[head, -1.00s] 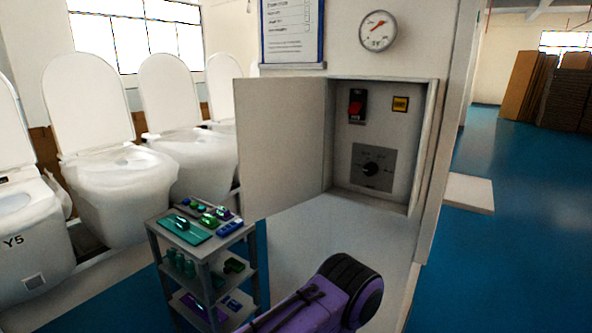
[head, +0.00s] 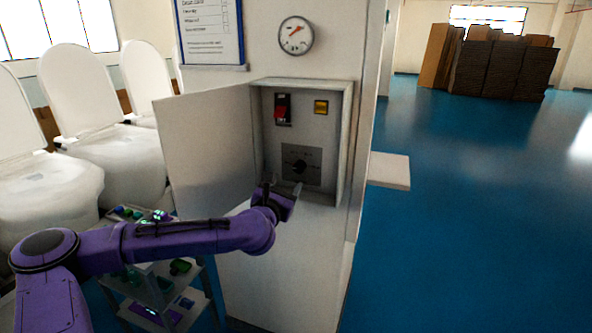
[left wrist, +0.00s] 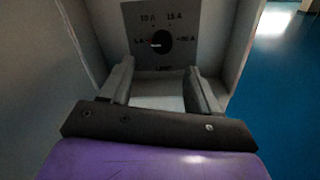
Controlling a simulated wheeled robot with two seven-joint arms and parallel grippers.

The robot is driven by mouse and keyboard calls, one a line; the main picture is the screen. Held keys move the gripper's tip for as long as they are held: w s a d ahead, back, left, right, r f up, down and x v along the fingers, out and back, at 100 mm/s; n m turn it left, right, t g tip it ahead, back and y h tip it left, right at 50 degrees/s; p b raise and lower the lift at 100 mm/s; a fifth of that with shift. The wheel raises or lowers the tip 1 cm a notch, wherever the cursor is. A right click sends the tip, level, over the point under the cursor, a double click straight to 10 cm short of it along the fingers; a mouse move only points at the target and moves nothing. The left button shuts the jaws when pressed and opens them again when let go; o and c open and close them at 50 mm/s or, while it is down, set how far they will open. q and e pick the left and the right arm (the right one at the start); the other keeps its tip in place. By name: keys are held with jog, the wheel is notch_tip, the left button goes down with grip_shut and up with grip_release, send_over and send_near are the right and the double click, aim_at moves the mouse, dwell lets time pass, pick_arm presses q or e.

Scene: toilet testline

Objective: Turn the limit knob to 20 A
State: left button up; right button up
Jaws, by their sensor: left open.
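The limit knob (head: 299,166) is a round black dial on a grey plate (head: 314,155) inside the open wall cabinet. In the left wrist view the knob (left wrist: 161,42) has a small reddish mark on its left side, towards the left label. The labels around it appear to read 10 A and 15 A above and 20 A at the right; the left one is less clear. My left gripper (head: 284,187) is at the cabinet's lower opening, just below and in front of the knob. Its fingers (left wrist: 160,78) are open, empty and apart from the knob. My right gripper is not in view.
The cabinet door (head: 208,140) stands open to the left. A red switch (head: 282,110) and a yellow button (head: 321,107) sit above the knob plate. The cabinet's side walls and bottom lip bound the opening. A small shelf cart (head: 165,290) stands below my left arm.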

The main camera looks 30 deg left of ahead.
aim_at(298, 170)
pick_arm(q)
jog(key=p+x, duration=0.3)
jog(key=x, duration=0.5)
jog(key=shift+w+f, duration=0.1)
jog(key=shift+w, duration=0.25)
jog(key=shift+w+f, duration=0.1)
jog(key=shift+w, duration=0.2)
jog(key=c, duration=1)
jog(key=shift+c, duration=0.2)
jog(key=shift+f, duration=0.1)
